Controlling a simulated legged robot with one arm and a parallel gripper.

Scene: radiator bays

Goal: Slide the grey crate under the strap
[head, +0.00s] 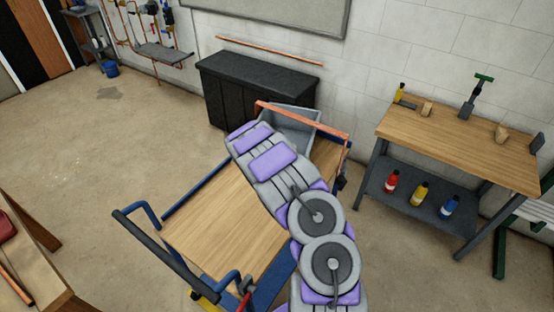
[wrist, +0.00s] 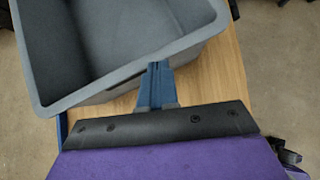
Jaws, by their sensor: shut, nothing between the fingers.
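The grey crate (head: 296,132) is at the far end of a wooden-decked trolley (head: 220,225), partly hidden behind my arm. An orange strap (head: 328,129) runs across that end and passes in front of part of the crate in the head view; how far the crate is beneath it I cannot tell. In the wrist view the open, empty crate (wrist: 120,45) fills the upper left. My gripper (wrist: 156,72) is shut and empty, its blue fingertips at the crate's near rim. Whether they touch it is unclear. The strap is not visible in the wrist view.
The trolley has a dark handle (head: 155,250) and blue rails. A black cabinet (head: 255,85) stands behind it. A workbench (head: 455,140) with bottles on its lower shelf is at right. Another table (head: 25,260) is at left. The floor at left is mostly clear.

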